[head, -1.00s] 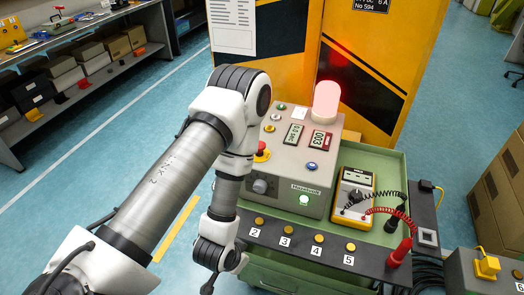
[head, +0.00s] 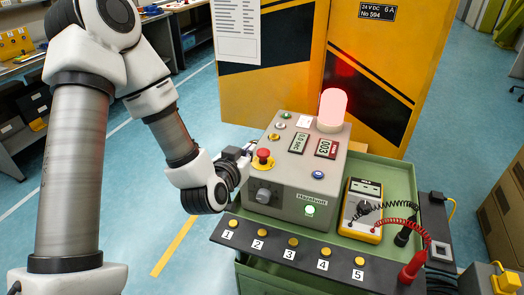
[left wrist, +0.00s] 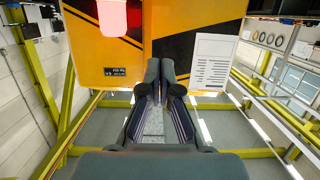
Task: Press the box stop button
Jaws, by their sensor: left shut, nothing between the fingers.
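The box stop button (head: 263,155) is a red mushroom head on a yellow base, at the left edge of the grey control box's (head: 286,205) sloped top. My left gripper (head: 243,153) is just left of the button, at about its height, partly hidden behind its own wrist. I cannot tell whether it touches the button or the box. In the left wrist view my left gripper (left wrist: 160,70) is shut, with nothing between the fingers. The button does not show in that view. My right gripper is out of view.
A lit red lamp (head: 333,108) stands at the box's back. A yellow multimeter (head: 361,208) with cables lies to the right on the green cart (head: 398,172). A dark strip with several yellow buttons (head: 292,242) runs along the front. A yellow-black cabinet (head: 290,90) stands behind.

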